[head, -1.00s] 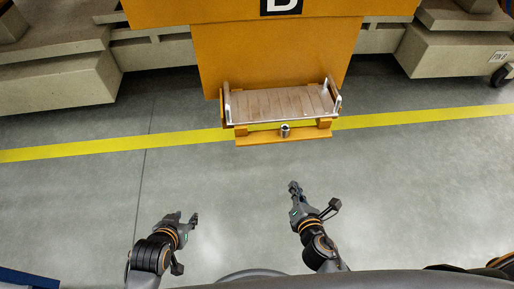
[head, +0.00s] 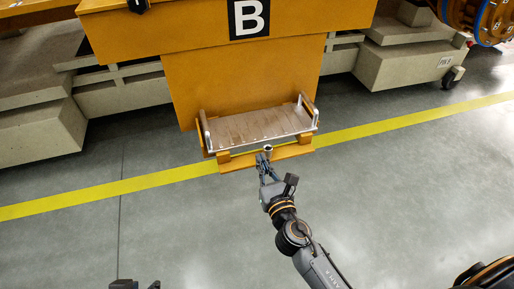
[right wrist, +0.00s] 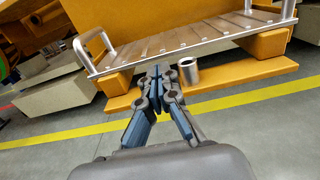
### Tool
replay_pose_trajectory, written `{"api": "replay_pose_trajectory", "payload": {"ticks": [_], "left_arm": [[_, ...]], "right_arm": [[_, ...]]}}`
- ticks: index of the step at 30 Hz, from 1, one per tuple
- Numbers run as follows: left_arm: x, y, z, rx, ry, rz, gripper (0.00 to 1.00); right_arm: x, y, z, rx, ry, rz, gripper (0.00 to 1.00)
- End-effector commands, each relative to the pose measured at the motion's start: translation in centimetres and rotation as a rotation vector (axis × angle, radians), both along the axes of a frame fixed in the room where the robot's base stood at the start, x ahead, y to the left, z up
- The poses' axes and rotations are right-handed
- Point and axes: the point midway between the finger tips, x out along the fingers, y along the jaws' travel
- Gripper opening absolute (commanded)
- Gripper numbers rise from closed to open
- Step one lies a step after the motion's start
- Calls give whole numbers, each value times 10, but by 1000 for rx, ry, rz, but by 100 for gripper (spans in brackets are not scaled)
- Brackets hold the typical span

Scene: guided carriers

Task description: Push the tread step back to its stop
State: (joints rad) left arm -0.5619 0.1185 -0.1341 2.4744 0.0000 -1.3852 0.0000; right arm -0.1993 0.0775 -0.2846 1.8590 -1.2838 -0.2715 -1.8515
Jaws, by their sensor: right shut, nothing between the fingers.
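The tread step (head: 255,127) is a slatted board with a metal frame and a raised metal handle at each end. It sits at the foot of the orange panel in the head view, and it also shows in the right wrist view (right wrist: 180,38). An orange bar (head: 292,152) runs below its front edge, with a short metal tube (right wrist: 190,71) at its middle. My right gripper (head: 264,161) is shut and empty, its tips close to the tube and just left of it in the right wrist view; contact is unclear. My left gripper (head: 137,285) is open, mostly cut off.
The orange panel (head: 240,80) rises behind the step under a black sign marked B (head: 249,18). Pale blocks (head: 405,65) stand on both sides. A yellow line (head: 110,189) crosses the grey floor, which is clear in front.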

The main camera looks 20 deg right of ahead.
Motion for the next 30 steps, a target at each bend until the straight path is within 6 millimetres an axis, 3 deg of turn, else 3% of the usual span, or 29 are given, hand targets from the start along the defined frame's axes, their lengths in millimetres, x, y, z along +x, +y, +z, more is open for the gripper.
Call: {"api": "replay_pose_trajectory", "payload": {"ticks": [3,9,23,30], "left_arm": [[-2,1,-1,3,11,1,37],[3,-1,0,-2,-13,0,37],[5,-1,2,-5,-24,-2,37],[-3,0,-1,3,19,1,37]], "right_arm": [[23,1,0,1,-2,0,0],[45,2,-1,1,0,0,0],[51,2,-1,1,1,0,0],[70,2,0,0,0,0,0]]}}
